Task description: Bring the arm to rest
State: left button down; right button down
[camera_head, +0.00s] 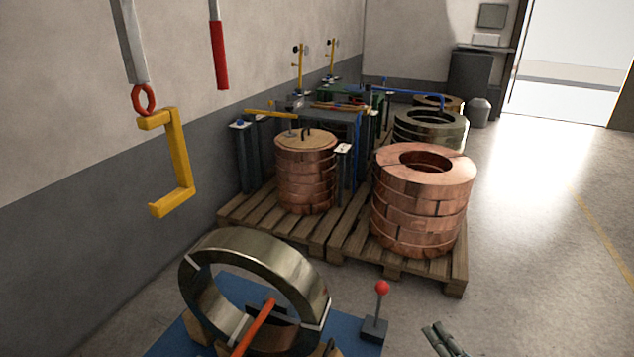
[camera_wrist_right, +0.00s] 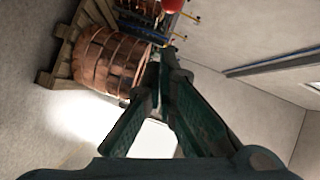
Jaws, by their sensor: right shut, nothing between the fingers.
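My right gripper (camera_head: 432,330) shows at the bottom edge of the head view, dark green and to the right of the red-knobbed lever (camera_head: 380,310). It is shut and empty, apart from the lever. In the right wrist view its fingers (camera_wrist_right: 166,62) meet at the tips with nothing between them. A red ball (camera_wrist_right: 172,4) shows past them at the top edge there. My left gripper is not in view.
A steel coil (camera_head: 255,250) stands upright on a blue base. Behind it, copper coils (camera_head: 425,205) sit on wooden pallets (camera_head: 455,272). A yellow C-hook (camera_head: 178,160) hangs at left. The floor (camera_head: 530,230) at right is clear.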

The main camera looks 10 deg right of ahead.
jog(key=s+d+f+n+g+h+p, duration=0.15)
jog(key=s+f+n+g, duration=0.4)
jog(key=s+f, duration=0.55)
jog(key=s+d+f+n+g+h+p, duration=0.1)
jog(key=s+d+f+n+g+p, duration=0.4)
jog(key=f, duration=1)
jog(key=s+a+f+n+g, duration=0.1)
jog(key=s+a, duration=0.4)
jog(key=s, duration=0.7)
jog(key=s+a+f+n+g, duration=0.2)
jog(key=s+a, duration=0.4)
jog(key=s, duration=0.5)
notch_tip(320, 180, down, 3)
jog(key=shift+s+r+g+y+p, duration=0.1)
jog(key=shift+s+g+y+p, duration=0.3)
jog(key=shift+g, duration=0.45)
jog(key=shift+a+n, duration=0.1)
jog(key=shift+n, duration=0.15)
